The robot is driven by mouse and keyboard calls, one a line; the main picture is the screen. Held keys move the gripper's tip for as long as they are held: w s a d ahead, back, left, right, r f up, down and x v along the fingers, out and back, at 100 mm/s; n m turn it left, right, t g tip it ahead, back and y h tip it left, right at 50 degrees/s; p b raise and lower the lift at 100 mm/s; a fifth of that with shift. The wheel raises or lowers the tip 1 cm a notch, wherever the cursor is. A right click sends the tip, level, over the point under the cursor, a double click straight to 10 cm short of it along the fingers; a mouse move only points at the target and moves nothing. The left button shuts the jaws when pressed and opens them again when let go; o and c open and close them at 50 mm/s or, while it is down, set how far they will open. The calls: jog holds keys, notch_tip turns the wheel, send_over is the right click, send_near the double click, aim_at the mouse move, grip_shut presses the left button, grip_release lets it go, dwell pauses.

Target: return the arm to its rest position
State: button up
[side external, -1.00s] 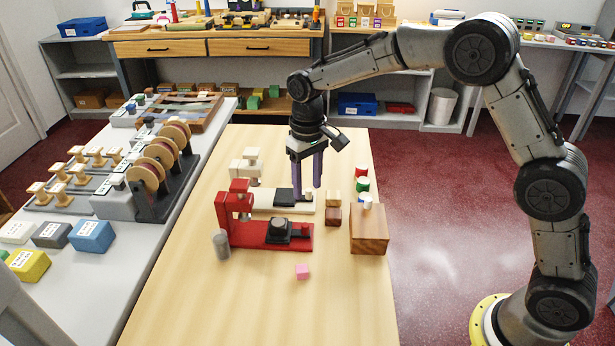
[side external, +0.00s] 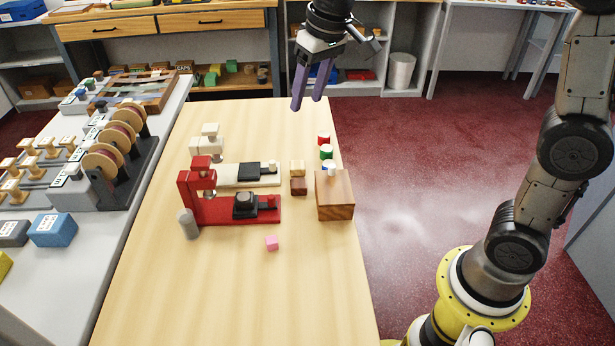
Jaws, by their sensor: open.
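My gripper (side external: 307,103) hangs in the air over the far end of the wooden table (side external: 230,290), with its two purple fingers pointing down. The fingers are apart and nothing is between them. It is clear of everything on the table. Below and nearer the camera stand a red press-like device (side external: 215,208) and a white one (side external: 232,177) behind it, each with a black block on its base. My arm rises from the yellow-ringed base at lower right, and its upper part is out of the picture.
A brown wooden block (side external: 334,197) stands at the table's right edge, with green (side external: 326,152) and red (side external: 323,138) pieces behind it. A grey counter with a spool rack (side external: 115,155) runs along the left. The table's near part is bare.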

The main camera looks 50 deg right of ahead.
jog(key=s+d+r+t, duration=0.1)
jog(key=s+d+t, duration=0.25)
jog(key=s, duration=1.55)
jog(key=s+f, duration=0.5)
jog(key=shift+d+n+g, duration=0.2)
jog(key=shift+n+g, duration=0.2)
jog(key=shift+g, duration=0.05)
